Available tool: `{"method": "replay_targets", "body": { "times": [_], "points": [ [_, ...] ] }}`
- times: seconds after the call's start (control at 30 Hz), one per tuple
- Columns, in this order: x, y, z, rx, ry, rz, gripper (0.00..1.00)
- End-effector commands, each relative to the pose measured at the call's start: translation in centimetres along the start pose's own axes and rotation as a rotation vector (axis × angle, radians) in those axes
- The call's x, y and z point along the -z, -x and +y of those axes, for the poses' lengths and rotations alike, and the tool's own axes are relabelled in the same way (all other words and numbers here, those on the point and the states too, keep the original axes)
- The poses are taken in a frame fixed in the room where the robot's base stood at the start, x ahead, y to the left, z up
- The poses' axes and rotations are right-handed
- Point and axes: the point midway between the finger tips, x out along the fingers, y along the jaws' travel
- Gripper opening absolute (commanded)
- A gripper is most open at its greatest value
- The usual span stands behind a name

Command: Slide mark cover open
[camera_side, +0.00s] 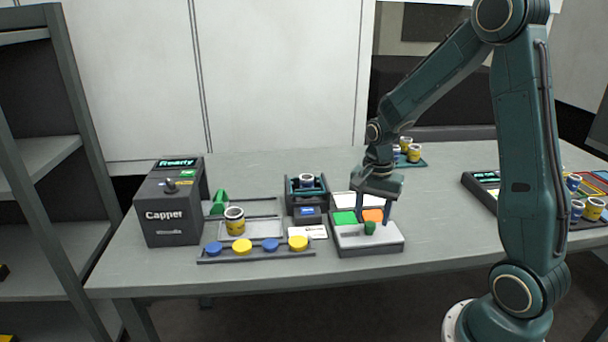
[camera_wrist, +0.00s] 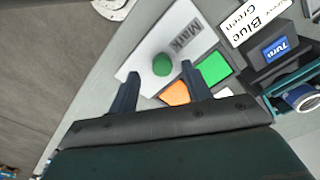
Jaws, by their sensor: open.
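A green pad (camera_side: 344,217) and an orange pad (camera_side: 373,215) show beside the plate. My gripper (camera_side: 374,213) points down over the station, fingers apart and empty. In the wrist view the knob (camera_wrist: 162,65) appears between the fingertips; whether they are level with it or above it I cannot tell.
The Capper machine (camera_side: 170,212) stands at the left. A rail with blue and yellow caps (camera_side: 257,253) and a yellow-banded cup (camera_side: 235,222) are nearer. A dark Turn unit (camera_side: 307,213) adjoins the station's left. The table's front is clear.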

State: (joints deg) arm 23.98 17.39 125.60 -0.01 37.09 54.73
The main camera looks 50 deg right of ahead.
Motion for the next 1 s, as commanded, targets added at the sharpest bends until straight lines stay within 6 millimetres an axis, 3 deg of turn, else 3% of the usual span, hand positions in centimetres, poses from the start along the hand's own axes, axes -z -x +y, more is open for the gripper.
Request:
{"method": "replay_targets", "body": {
  "times": [0.6, 1.0],
  "points": [
    [0.0, 9.7, 0.0, 0.002, 0.001, 0.001, 0.49],
    [-0.1, 11.4, 0.0, 0.000, 0.001, -0.001, 0.49]
  ]
}}
